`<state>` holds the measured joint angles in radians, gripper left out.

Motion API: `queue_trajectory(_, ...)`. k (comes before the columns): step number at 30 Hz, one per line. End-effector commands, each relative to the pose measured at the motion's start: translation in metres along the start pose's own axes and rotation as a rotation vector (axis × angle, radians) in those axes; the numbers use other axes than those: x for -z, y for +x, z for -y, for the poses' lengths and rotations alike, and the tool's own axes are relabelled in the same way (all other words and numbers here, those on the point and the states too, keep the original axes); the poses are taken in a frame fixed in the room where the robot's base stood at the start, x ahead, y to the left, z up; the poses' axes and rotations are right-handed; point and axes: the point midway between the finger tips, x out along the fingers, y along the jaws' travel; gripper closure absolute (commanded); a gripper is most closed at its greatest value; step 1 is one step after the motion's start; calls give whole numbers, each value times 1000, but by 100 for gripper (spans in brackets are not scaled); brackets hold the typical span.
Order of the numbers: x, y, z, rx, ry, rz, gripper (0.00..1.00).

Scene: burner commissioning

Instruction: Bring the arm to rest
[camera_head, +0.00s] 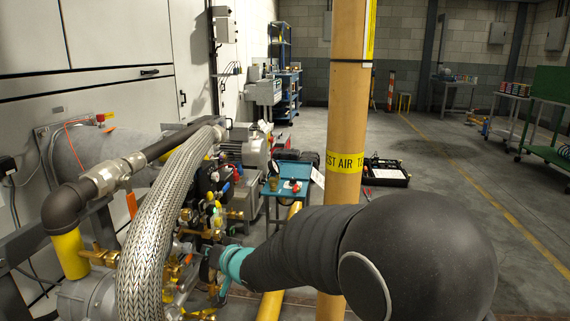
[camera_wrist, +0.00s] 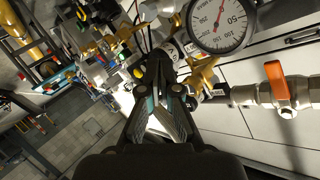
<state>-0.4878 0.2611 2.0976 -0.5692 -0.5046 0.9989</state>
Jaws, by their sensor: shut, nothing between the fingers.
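My gripper (camera_wrist: 160,90) is shut and empty in the wrist view. Its two dark fingers meet in front of the burner's brass valves and fittings. Whether the fingertips touch any fitting cannot be told. In the head view my black arm reaches from the lower right toward the burner's valve train (camera_head: 215,205), and its teal wrist part shows; the fingers are mostly hidden there. A round pressure gauge (camera_wrist: 219,22) is close by, up and right of the fingers in the wrist view. A valve with an orange handle (camera_wrist: 277,84) is farther right.
A braided metal hose (camera_head: 165,220) and a dark pipe (camera_head: 150,150) run left of my arm. A yellow pipe (camera_head: 345,150) marked as test air stands upright just beyond my arm. A teal cart (camera_head: 290,170) and an open black case (camera_head: 385,171) are behind.

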Motion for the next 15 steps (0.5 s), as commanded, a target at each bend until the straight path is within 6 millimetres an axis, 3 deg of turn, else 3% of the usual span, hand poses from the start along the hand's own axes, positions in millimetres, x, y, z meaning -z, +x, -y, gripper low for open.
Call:
queue_trajectory(5,-18,-47,-58,-274,-155,140,100)
queue_trajectory(8,-27,-88,-87,-404,-218,244,100)
queue_trajectory(12,-41,-158,-116,-548,-265,408,100)
queue_trajectory(15,-54,-214,-126,-615,-270,527,100)
